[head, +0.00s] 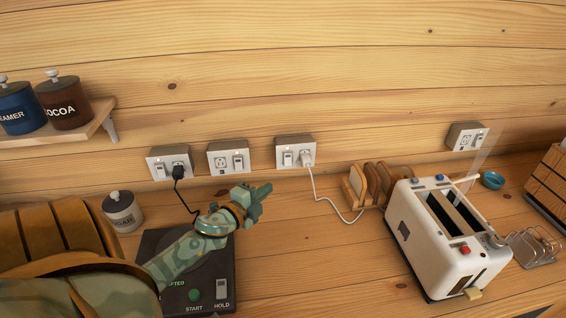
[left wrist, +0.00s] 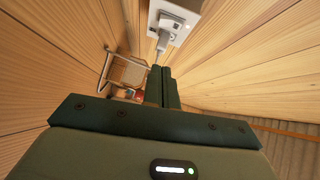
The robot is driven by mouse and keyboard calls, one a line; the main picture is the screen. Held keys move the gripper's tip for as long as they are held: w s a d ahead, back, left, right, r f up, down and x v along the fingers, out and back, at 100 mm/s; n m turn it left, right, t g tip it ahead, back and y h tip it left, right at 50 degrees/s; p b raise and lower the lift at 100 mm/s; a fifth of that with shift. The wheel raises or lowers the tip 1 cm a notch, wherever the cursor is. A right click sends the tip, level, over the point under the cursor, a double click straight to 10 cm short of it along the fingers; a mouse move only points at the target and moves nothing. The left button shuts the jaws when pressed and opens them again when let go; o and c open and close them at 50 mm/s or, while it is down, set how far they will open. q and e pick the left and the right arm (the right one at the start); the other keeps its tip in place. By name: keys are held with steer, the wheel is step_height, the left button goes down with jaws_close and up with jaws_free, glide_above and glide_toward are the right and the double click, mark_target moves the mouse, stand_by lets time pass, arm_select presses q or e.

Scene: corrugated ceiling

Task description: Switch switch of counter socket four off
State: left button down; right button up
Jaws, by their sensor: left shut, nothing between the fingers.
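Four double wall units, each with a socket and a rocker switch, sit above the counter: one with a black plug (head: 170,162), an empty one (head: 229,157), one with a white plug (head: 295,152), and an empty one at the far right (head: 467,136). No numbers on them are readable, and I cannot tell the switch positions. My left gripper (head: 258,197) is shut and empty, over the counter below and left of the white-plug unit. In the left wrist view its fingers (left wrist: 163,85) point toward a wall unit (left wrist: 176,18) with a plug. My right gripper is not seen.
A dark appliance (head: 155,245) lies under my left arm. A white cord (head: 335,208) crosses the counter. A jar (head: 122,212) stands left; a shelf (head: 60,132) is above.

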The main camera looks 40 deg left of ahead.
arm_select(q)
steer(key=b, duration=0.1)
glide_toward(291, 163)
steer(key=w+d, duration=0.3)
steer(key=shift+w+a+f+b, duration=0.1)
steer(key=shift+w+a+b, duration=0.35)
steer(key=shift+w+a, duration=0.35)
steer(key=shift+w+a+f+b, duration=0.15)
steer(key=shift+w+a+b, duration=0.25)
steer(key=shift+w+a, duration=0.45)
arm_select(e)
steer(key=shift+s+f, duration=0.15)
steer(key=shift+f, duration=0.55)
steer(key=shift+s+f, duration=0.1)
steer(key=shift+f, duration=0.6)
arm_select(q)
steer(key=shift+s+a, duration=0.15)
steer(key=shift+s, duration=0.05)
